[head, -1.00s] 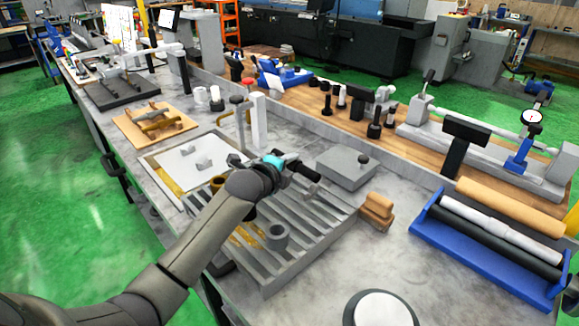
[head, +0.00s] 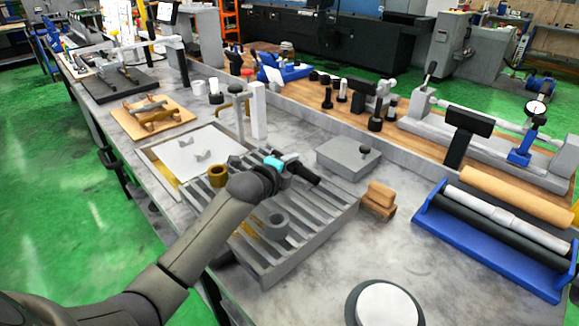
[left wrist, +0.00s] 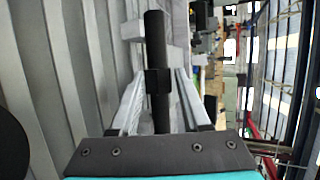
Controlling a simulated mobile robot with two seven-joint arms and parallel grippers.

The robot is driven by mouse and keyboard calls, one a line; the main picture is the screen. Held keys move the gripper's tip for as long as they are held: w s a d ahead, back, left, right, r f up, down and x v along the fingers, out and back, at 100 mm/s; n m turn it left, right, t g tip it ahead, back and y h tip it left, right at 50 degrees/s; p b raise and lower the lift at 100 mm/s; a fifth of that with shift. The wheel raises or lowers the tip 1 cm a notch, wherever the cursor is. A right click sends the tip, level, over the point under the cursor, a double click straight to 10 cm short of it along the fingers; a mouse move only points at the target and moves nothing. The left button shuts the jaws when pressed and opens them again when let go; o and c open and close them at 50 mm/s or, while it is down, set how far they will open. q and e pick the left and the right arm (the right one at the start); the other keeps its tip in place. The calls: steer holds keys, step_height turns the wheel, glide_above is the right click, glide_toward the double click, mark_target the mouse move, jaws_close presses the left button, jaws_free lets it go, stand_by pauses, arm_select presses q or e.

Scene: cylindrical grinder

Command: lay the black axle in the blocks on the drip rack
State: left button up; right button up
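The black axle (head: 306,173) is a dark rod with a thicker collar. My left gripper (head: 289,167) holds it above the slatted grey rack (head: 268,268). In the left wrist view the axle (left wrist: 156,45) runs between the two pale fingers (left wrist: 157,84), with the collar at their tips. My right gripper is not in view.
A bronze bushing (head: 217,176) and a grey ring (head: 278,226) stand on the slatted rack. A tall white post (head: 257,110) rises behind the tray. A grey box with a knob (head: 345,158) and wooden blocks (head: 378,199) are to the right.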

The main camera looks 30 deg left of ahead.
arm_select(q)
steer(key=o, duration=0.4)
steer(key=shift+o, duration=0.3)
steer(key=shift+f, duration=0.1)
steer(key=shift+f, duration=0.1)
steer(key=shift+s+f, duration=0.15)
steer(key=shift+f, duration=0.05)
steer(key=p+v, duration=0.1)
steer(key=v, duration=0.4)
steer(key=p+v, duration=0.1)
steer(key=v, duration=0.4)
steer(key=r+v, duration=0.1)
steer(key=v, duration=0.4)
steer(key=shift+d+r+p, duration=0.1)
steer(key=shift+d+p, duration=0.05)
steer(key=shift+p, duration=0.25)
